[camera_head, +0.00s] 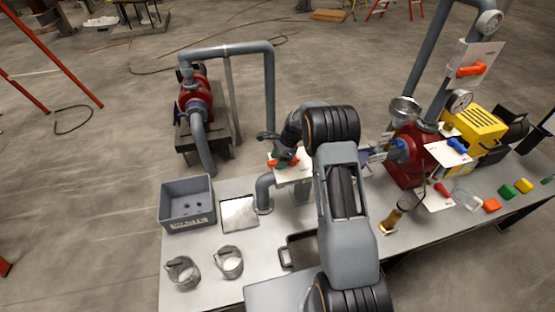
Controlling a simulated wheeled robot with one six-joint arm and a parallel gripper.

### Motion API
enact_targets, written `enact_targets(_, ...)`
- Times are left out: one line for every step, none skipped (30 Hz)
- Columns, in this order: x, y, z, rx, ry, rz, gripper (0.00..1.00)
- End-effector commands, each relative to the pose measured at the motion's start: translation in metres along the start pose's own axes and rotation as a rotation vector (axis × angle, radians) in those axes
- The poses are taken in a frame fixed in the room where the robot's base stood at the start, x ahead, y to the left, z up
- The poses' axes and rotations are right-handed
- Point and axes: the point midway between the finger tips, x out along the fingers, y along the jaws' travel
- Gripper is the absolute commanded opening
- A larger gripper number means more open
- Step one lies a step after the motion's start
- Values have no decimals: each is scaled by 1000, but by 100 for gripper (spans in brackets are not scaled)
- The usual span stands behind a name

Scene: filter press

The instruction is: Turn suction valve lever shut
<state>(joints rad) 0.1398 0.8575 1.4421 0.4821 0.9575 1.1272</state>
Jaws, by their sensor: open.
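A small orange-red lever (293,162) shows on a white plate (283,176) beside a grey pipe at the back edge of the bench. My gripper (280,158) is right at this lever, and its dark jaws cover part of it. The gripper is open; whether the jaws straddle or touch the lever cannot be told. The plate's label is too small to read, so I cannot confirm that this is the suction valve. My arm hides the bench to the right of the plate.
Other levers are orange (472,69), blue (457,146) and red (442,190). A grey waste bin (187,220), two metal buckets (229,263) and a tray (298,252) stand on the bench. A red pump (194,97) stands on the floor behind, with pipes.

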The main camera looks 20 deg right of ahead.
Motion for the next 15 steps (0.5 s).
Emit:
enact_targets(0, 0, 0, 0, 0, 0, 53)
enact_targets(0, 0, 0, 0, 0, 0, 53)
enact_targets(0, 0, 0, 0, 0, 0, 53)
enact_targets(0, 0, 0, 0, 0, 0, 53)
enact_targets(0, 0, 0, 0, 0, 0, 53)
enact_targets(0, 0, 0, 0, 0, 0, 49)
enact_targets(0, 0, 0, 0, 0, 0, 46)
enact_targets(0, 0, 0, 0, 0, 0, 44)
enact_targets(0, 0, 0, 0, 0, 0, 40)
enact_targets(0, 0, 0, 0, 0, 0, 37)
enact_targets(0, 0, 0, 0, 0, 0, 34)
enact_targets(0, 0, 0, 0, 0, 0, 30)
enact_targets(0, 0, 0, 0, 0, 0, 27)
enact_targets(0, 0, 0, 0, 0, 0, 24)
enact_targets(0, 0, 0, 0, 0, 0, 21)
